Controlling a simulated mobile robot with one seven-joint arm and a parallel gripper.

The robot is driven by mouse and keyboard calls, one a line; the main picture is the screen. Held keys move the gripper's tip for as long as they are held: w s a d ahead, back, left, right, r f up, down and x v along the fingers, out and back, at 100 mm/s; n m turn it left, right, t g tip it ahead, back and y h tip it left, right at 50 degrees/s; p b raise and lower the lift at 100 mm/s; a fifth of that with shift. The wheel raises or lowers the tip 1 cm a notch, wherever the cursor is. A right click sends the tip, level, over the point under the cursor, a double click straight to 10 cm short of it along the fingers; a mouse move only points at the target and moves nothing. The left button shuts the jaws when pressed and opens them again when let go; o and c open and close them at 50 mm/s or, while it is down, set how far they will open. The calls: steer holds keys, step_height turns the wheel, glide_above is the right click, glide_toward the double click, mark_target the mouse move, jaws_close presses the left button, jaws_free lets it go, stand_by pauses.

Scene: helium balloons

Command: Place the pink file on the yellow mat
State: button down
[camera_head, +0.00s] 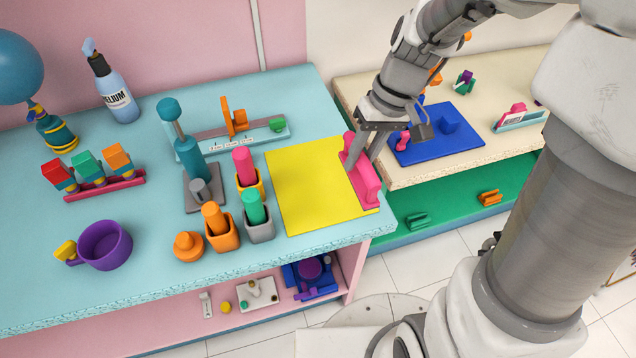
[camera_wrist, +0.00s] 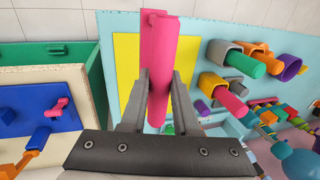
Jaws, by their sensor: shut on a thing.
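The pink file (camera_head: 366,187) is a long pink piece with raised ends, at the right edge of the yellow mat (camera_head: 310,190) on the light blue table. In the head view it overlaps the mat's right border; I cannot tell whether it touches the mat or hangs just above it. My gripper (camera_head: 359,158) is shut on it. In the wrist view the pink file (camera_wrist: 162,45) stands between the two dark fingers of my gripper (camera_wrist: 160,78), with the yellow mat (camera_wrist: 127,65) behind it. The fingers hide part of the file.
Orange, pink and green handles in holders, such as the grey holder (camera_head: 258,228), stand left of the mat. A blue pump (camera_head: 190,158) and purple mug (camera_head: 104,244) are farther left. Right of the table, a cream shelf holds a blue mat (camera_head: 440,135). Most of the yellow mat is bare.

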steer(key=shift+w+a+f, duration=0.1)
steer(key=shift+a+f, duration=0.1)
steer(key=shift+a, duration=0.05)
steer(key=shift+w+a+f, duration=1.15)
steer(key=shift+w+f, duration=0.25)
steer(key=shift+f, duration=0.35)
steer(key=shift+w+a+f, duration=1.2)
steer(key=shift+w+f, duration=0.25)
steer(key=shift+f, duration=0.3)
steer(key=shift+w+a+f, duration=1.15)
steer(key=shift+w+f, duration=0.25)
steer(key=shift+f, duration=0.35)
steer(key=shift+f, duration=0.2)
steer(key=c, duration=0.7)
jaws_free()
steer(key=shift+o, duration=0.2)
steer(key=shift+r, duration=0.1)
